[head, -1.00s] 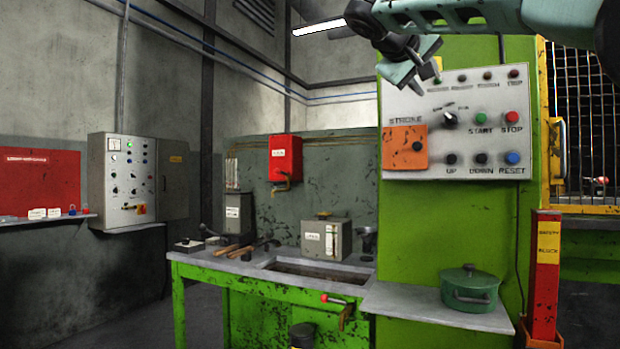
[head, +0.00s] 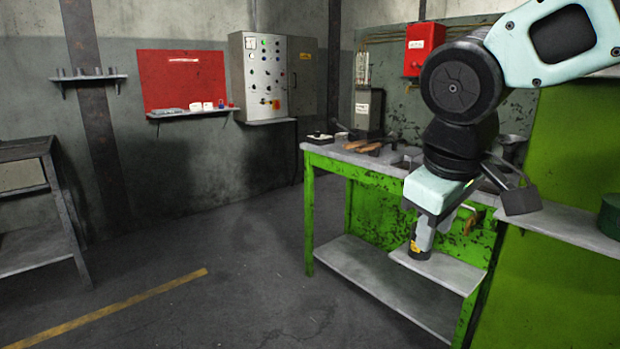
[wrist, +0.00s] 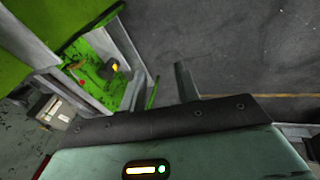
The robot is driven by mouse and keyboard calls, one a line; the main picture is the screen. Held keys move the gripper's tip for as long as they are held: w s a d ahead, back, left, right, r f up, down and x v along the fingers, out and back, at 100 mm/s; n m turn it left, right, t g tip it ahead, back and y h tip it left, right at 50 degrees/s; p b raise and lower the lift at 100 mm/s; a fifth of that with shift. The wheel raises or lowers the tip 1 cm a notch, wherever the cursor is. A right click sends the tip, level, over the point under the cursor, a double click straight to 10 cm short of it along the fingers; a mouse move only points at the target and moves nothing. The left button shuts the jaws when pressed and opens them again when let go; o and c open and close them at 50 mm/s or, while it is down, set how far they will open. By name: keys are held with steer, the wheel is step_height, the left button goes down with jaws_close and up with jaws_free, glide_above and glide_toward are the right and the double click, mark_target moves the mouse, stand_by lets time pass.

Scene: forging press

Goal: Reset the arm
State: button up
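My gripper (head: 428,226) hangs below my bent arm in the head view, pointing down in front of the green workbench (head: 310,215). In the wrist view my gripper (wrist: 163,80) shows two grey fingers standing apart, with bare floor visible between them. Nothing shows held there. In the head view one fingertip overlaps a dark canister with a yellow label (head: 417,250) on the lower shelf; I cannot tell the depth between them. The canister also shows in the wrist view (wrist: 111,68), left of the fingers.
The green press column (head: 570,160) stands right of the bench, with a green pot (head: 611,216) partly in view on its side shelf. A control cabinet (head: 267,80) and a red board (head: 183,80) are on the back wall. A grey table (head: 35,215) stands left. The middle floor is open.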

steer(key=s+a+f+g+y, duration=0.2)
steer(key=s+a+f+g, duration=0.15)
steer(key=s+f, duration=1.15)
step_height(320, 180, up, 16)
steer(key=s+p, duration=0.2)
steer(key=p, duration=1.2)
steer(key=shift+s+d+f, duration=0.2)
steer(key=shift+s+d, duration=0.05)
